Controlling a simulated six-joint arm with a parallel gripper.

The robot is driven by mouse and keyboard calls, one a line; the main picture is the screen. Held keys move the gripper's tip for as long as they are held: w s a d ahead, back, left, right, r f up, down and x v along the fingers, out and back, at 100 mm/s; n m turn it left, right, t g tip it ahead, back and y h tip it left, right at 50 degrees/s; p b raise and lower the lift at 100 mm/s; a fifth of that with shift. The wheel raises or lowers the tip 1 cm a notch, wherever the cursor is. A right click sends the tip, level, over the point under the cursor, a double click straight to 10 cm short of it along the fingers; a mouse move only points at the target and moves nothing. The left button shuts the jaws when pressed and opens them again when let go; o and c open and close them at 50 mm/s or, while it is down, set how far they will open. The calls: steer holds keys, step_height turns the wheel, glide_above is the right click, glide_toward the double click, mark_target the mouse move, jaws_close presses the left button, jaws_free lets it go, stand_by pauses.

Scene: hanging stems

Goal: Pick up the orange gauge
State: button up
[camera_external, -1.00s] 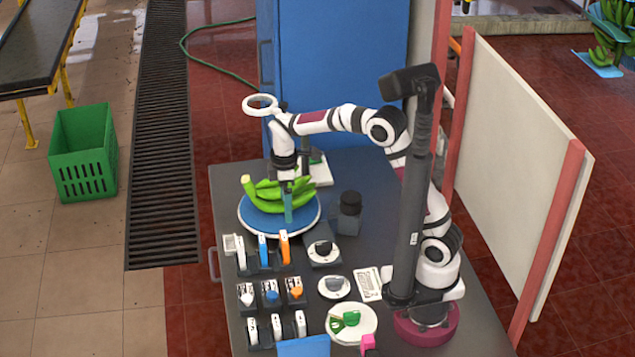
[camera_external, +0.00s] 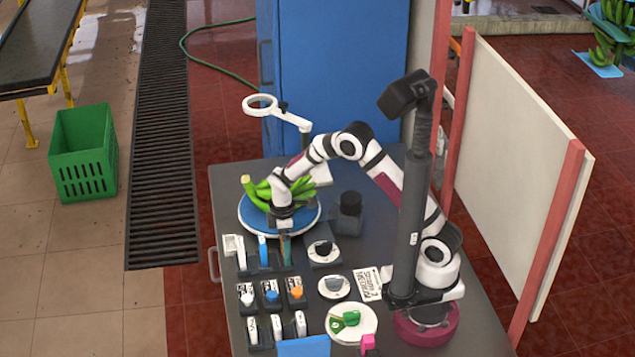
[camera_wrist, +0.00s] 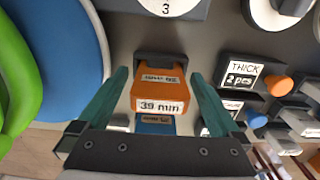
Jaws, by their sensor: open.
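The orange gauge (camera_wrist: 160,98), labelled "39 mm", stands in a dark holder in the wrist view. My gripper (camera_wrist: 160,77) is open, with one teal finger on each side of the gauge and gaps between. In the external view my gripper (camera_external: 286,246) points down over the right end of the back row of gauges and mostly hides the orange one. Whether the fingertips are level with the gauge is hard to tell.
A blue gauge (camera_external: 263,250) stands just left of the orange one. A blue round plate with green bananas (camera_external: 258,190) lies behind. A round dial on a dark block (camera_external: 322,250) sits to the right. Rows of labelled blocks with knobs (camera_external: 271,292) are in front.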

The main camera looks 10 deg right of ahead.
steer(key=c, duration=1.3)
step_height(320, 180, up, 5)
steer(key=shift+w+d+f, duration=0.1)
steer(key=shift+d+f, duration=0.05)
steer(key=shift+f, duration=0.05)
steer(key=w+d+r, duration=0.1)
steer(key=d+r, duration=0.1)
steer(key=d, duration=0.1)
steer(key=w+d+r, duration=0.1)
steer(key=d+r, duration=0.1)
steer(key=d, duration=0.1)
steer(key=d+r, duration=0.2)
steer(key=d, duration=0.2)
steer(key=shift+w+d, duration=0.1)
steer(key=shift+w, duration=0.3)
steer(key=w+a+r, duration=0.2)
steer(key=w, duration=0.2)
steer(key=w+a+r, duration=0.2)
steer(key=w+a, duration=0.1)
steer(key=w, duration=0.1)
steer(key=w+a+r, duration=0.2)
steer(key=w+a, duration=0.1)
steer(key=w, duration=0.2)
steer(key=shift+w+a+r, duration=0.15)
steer(key=shift+w+r, duration=0.05)
steer(key=shift+f, duration=1.3)
